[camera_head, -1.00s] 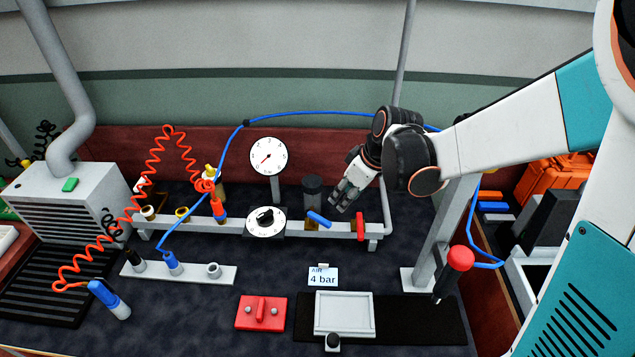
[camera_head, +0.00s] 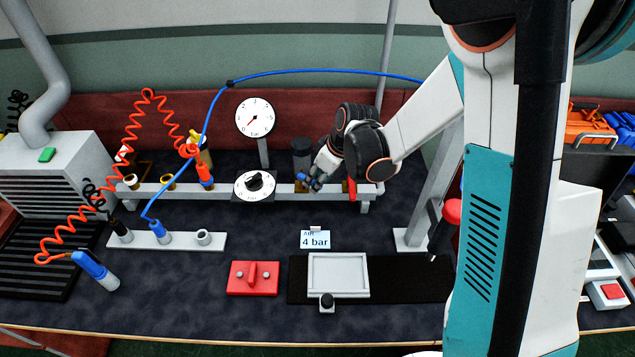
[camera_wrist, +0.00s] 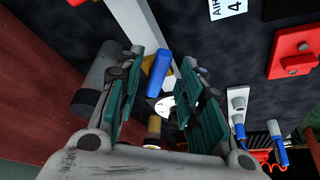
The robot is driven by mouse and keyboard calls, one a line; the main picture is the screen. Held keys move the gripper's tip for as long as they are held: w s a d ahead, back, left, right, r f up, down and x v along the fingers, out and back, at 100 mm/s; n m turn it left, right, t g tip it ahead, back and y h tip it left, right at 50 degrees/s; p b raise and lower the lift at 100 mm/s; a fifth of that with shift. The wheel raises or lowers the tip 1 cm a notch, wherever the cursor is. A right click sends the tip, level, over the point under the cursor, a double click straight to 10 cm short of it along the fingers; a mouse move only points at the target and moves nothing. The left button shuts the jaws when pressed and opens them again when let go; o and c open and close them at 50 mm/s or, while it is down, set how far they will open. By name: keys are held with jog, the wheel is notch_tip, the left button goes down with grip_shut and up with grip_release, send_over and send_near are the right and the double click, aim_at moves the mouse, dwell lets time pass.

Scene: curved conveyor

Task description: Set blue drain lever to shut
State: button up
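The blue drain lever (camera_wrist: 158,72) shows in the wrist view between the two finger pads of my gripper (camera_wrist: 162,62). The pads stand apart with a gap on each side of the lever, so my gripper is open around it. In the head view my gripper (camera_head: 314,181) is at the right part of the grey rail (camera_head: 225,188) and covers most of the blue lever. The lever's exact angle to its pipe is hard to tell.
A red lever (camera_head: 352,190) sits just right of my gripper. A dark cylinder (camera_head: 301,152) stands behind it, and a dial (camera_head: 255,184) lies to the left. A sign (camera_head: 315,240), a grey tray (camera_head: 338,275) and a red block (camera_head: 253,278) are in front.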

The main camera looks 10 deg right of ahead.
jog(key=shift+w+a+f, duration=0.15)
jog(key=shift+f, duration=0.35)
grip_shut()
jog(key=shift+s+a+m+t+h+b, duration=0.3)
jog(key=shift+a+m+h, duration=0.45)
jog(key=shift+m, duration=1.1)
jog(key=shift+s+a+m+t+h+b, duration=0.15)
jog(key=shift+a+m+h+b, duration=0.55)
jog(key=shift+m, duration=1.1)
jog(key=shift+s+a+m+t+h+b, duration=0.15)
jog(key=shift+s+a+m+h, duration=0.3)
jog(key=shift+a+m, duration=1)
jog(key=shift+w+d+m, duration=0.15)
jog(key=shift+d+m, duration=0.25)
jog(key=shift+m, duration=0.1)
